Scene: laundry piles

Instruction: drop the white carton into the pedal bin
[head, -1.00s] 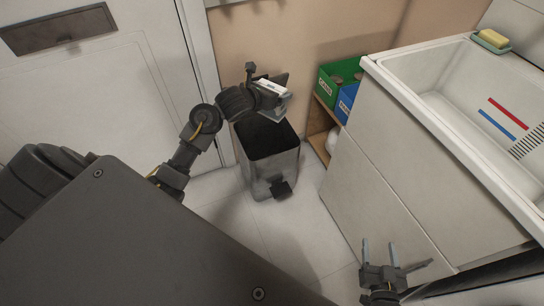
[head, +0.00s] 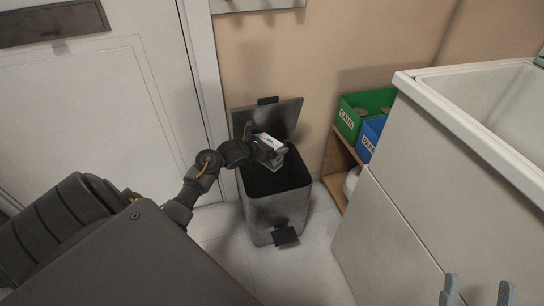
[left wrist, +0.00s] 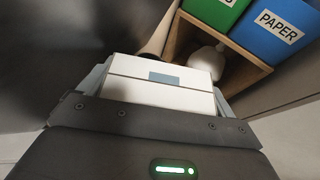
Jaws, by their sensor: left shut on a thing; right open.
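The white carton (left wrist: 160,85) shows in the left wrist view between the two fingers of my left gripper (left wrist: 158,92), which is shut on it. In the head view my left gripper (head: 272,157) is over the mouth of the pedal bin (head: 275,213), and it mostly hides the carton. The bin is dark grey, with its lid (head: 284,117) raised at the back and its pedal (head: 286,235) at the front. The inside looks dark and its contents cannot be made out. My right gripper (head: 478,292) is open and empty at the bottom right edge.
A green CANS box (head: 350,118) and a blue PAPER box (head: 370,138) stand on a wooden shelf (head: 339,160) right of the bin. A white sink cabinet (head: 400,225) fills the right side. A white door (head: 100,100) is at the left. Floor shows in front of the bin.

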